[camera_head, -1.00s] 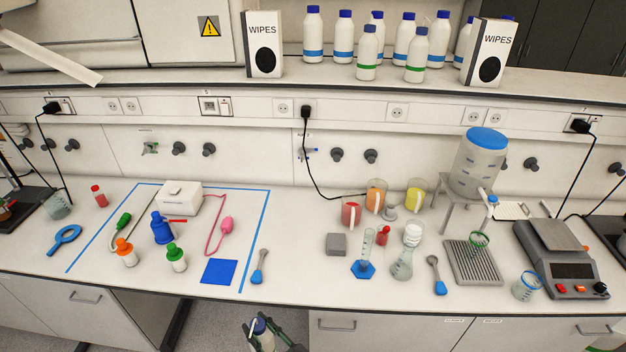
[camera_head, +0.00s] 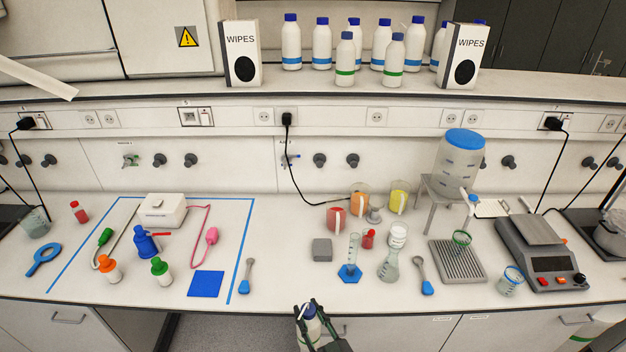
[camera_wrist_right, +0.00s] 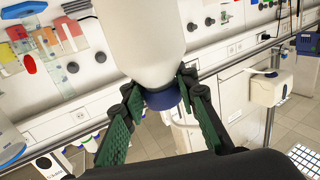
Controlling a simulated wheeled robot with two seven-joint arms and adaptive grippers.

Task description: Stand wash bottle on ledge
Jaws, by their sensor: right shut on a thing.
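The wash bottle (camera_head: 309,325) is white with a blue cap and shows at the bottom middle of the head view, in front of the bench edge. My right gripper (camera_head: 311,310) is shut on it near its cap end. In the right wrist view the white bottle body (camera_wrist_right: 145,40) fills the upper middle, and the green-padded fingers of my right gripper (camera_wrist_right: 158,92) flank its blue cap. The ledge (camera_head: 300,87) is the long raised shelf behind the bench. My left gripper is not in view.
On the ledge stand several white bottles (camera_head: 291,45) between two wipes boxes (camera_head: 240,55). Its left stretch is bare. Below, the bench holds beakers, a flask (camera_head: 390,265), a dispenser tank (camera_head: 460,155) on a stand, and a balance (camera_head: 540,255).

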